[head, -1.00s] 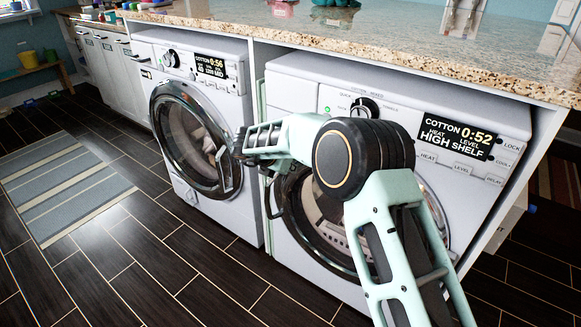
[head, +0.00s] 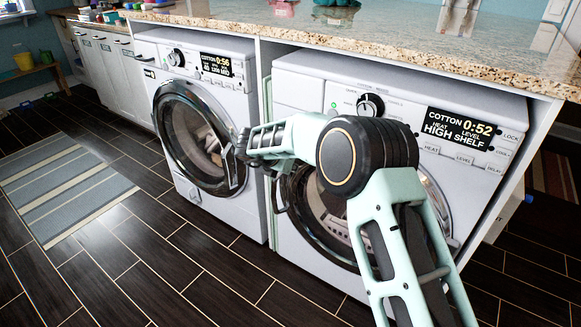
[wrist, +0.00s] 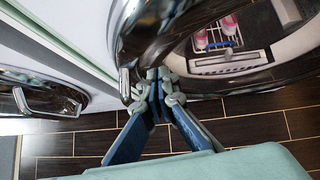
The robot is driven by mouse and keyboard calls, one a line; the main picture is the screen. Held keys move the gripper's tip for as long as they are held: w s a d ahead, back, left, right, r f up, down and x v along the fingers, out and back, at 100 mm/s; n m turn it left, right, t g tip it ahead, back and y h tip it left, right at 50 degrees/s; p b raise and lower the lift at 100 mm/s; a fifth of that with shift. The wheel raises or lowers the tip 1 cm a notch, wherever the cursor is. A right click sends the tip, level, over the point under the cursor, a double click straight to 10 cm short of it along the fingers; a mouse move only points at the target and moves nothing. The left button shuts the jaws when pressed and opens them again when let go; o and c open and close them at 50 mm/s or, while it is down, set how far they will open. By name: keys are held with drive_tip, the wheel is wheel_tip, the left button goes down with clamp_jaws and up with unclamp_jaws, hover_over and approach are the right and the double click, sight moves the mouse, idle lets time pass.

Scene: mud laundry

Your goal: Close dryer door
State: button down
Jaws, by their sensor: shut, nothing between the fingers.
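The dryer (head: 300,92), the right machine, has a display reading "COTTON 0:52". Its round door (head: 304,237) has a dark and chrome rim and is partly hidden behind my arm; I cannot tell whether it stands slightly ajar. In the wrist view, the dryer door's shiny rim (wrist: 185,20) curves close above and right of the fingertips. My gripper (head: 245,145) is shut and empty, in front of the gap between the machines. It also shows in the wrist view (wrist: 157,80), close to the rim's end; contact is unclear.
The washer (head: 170,130) stands left, its round door looking shut; its chrome handle (wrist: 45,97) shows in the wrist view. A granite counter (head: 400,45) overhangs both machines. A striped rug (head: 65,195) lies at left. The dark tiled floor (head: 150,250) in front is clear.

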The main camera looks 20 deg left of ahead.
drive_tip(key=a+p+v, duration=0.1)
drive_tip(key=p+v, duration=0.1)
drive_tip(key=v, duration=0.8)
drive_tip(key=shift+s, duration=0.3)
